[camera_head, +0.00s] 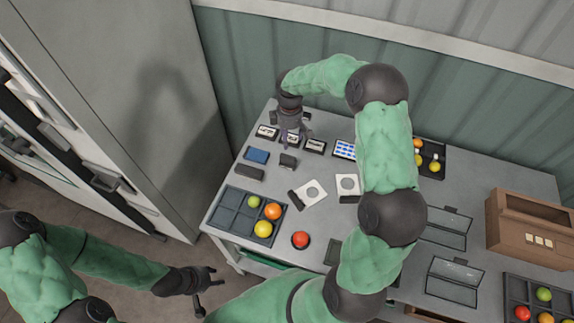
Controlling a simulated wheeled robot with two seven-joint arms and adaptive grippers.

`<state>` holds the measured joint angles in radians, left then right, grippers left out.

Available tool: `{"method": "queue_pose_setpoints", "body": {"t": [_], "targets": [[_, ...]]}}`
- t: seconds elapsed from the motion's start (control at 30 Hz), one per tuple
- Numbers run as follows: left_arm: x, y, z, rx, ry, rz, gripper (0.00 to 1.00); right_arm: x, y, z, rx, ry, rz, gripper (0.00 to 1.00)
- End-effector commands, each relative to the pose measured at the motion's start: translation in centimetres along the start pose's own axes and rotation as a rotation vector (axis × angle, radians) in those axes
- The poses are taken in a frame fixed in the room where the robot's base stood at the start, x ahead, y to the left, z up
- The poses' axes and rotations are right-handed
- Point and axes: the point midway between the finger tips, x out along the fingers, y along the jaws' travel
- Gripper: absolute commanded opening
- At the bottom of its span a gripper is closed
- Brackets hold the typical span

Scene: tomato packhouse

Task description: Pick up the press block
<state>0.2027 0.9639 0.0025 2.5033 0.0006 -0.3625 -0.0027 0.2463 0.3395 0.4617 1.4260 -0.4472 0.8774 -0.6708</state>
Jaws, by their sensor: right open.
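Three small blocks lie on the left part of the grey table: a dark block with a lighter end (288,161), a blue-topped block (256,156) and a long dark grey block (249,173). I cannot tell for certain which is the press block. My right gripper (291,142) reaches over the table's back left, pointing down, open and empty. It is just behind the dark block with the lighter end and partly covers the label cards. My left gripper (211,284) is off the table at the lower left, its fingers spread and empty.
Label cards (315,146) stand along the back. A divided tray (225,216) holds several tomatoes; a red tomato (300,240) sits beside it. A wooden box (522,236) and clear-lidded boxes (455,280) are right. My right arm hides the middle.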

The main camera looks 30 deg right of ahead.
Motion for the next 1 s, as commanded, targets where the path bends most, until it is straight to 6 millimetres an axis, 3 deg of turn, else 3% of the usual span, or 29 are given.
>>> {"method": "queue_pose_setpoints", "body": {"t": [0.1, 0.27, 0.6, 0.83, 1.0], "targets": [[1.3, -0.5, 0.0, 0.0, 0.0, 0.0, 0.4, 1.3, 0.0, 0.0, 0.0, 0.0, 0.0, 0.61], [1.4, -0.5, -0.1, 0.0, 0.0, 0.0, 0.4, 2.0, 0.0, 0.0, 0.0, -0.001, -0.001, 0.61], [2.0, -0.7, -0.1, 0.0, 0.0, 0.0, 0.4, 6.4, 0.0, 0.0, 0.0, -0.001, -0.001, 0.61], [2.3, -0.8, -0.1, 0.0, 0.0, 0.0, 0.4, 7.9, -0.1, -0.1, 0.0, 0.0, -0.001, 0.61], [2.9, -1.0, -0.1, 0.0, 0.0, 0.0, 0.4, 10.2, -0.2, -0.2, 0.0, -0.002, -0.002, 0.61]]}}
